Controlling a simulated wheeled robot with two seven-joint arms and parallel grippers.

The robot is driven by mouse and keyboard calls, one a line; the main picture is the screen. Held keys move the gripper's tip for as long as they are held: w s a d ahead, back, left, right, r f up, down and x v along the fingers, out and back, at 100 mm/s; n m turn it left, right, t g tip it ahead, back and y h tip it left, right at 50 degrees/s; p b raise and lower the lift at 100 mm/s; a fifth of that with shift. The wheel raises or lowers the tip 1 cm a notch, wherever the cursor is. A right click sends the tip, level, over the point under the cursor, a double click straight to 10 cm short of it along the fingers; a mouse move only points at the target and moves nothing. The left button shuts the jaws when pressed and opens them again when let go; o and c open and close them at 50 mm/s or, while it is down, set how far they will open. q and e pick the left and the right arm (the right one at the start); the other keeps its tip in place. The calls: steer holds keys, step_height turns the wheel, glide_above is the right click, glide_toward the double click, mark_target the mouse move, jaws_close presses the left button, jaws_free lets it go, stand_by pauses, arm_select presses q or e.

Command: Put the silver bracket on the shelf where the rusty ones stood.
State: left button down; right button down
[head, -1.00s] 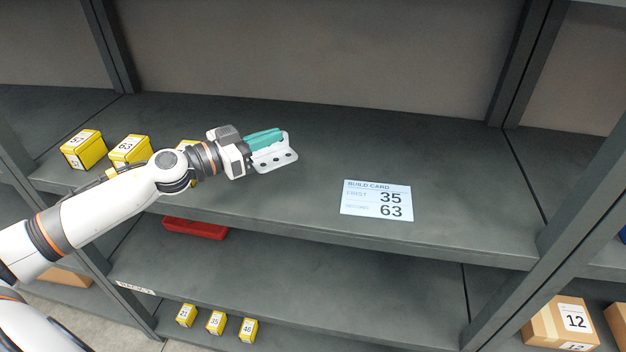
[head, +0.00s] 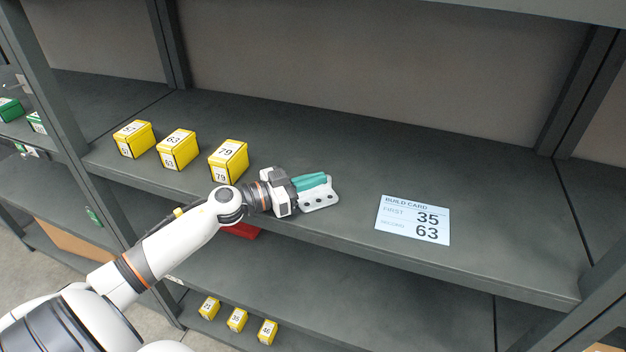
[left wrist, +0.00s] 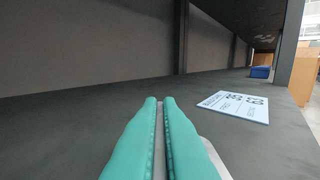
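The silver bracket (head: 322,198) is a pale, L-shaped plate with a row of dark holes in its flange. My left gripper (head: 312,182) has teal fingers closed on its upright part, at the upper shelf's front. Whether its underside touches the shelf (head: 350,150) is unclear. In the left wrist view the teal fingers (left wrist: 160,135) are nearly together, and a strip of the bracket (left wrist: 214,160) shows to their right. No rusty brackets are visible. My right gripper is not in view.
Yellow boxes (head: 177,148) stand left on the same shelf, the one marked 79 (head: 228,160) nearest my arm. A build card (head: 413,219) reading 35 and 63 lies to the right. The shelf behind the bracket is clear. A red object (head: 241,231) and small yellow boxes (head: 237,319) are below.

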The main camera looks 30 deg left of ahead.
arm_select(q)
steer(key=c, duration=2)
jaws_free()
steer(key=shift+f, duration=0.2)
steer(key=o, duration=0.4)
steer(key=shift+d, duration=0.1)
steer(key=shift+r, duration=0.1)
steer(key=b+v, duration=0.3)
steer(key=v, duration=0.7)
steer(key=shift+s+a, duration=0.65)
steer(key=shift+s, duration=0.2)
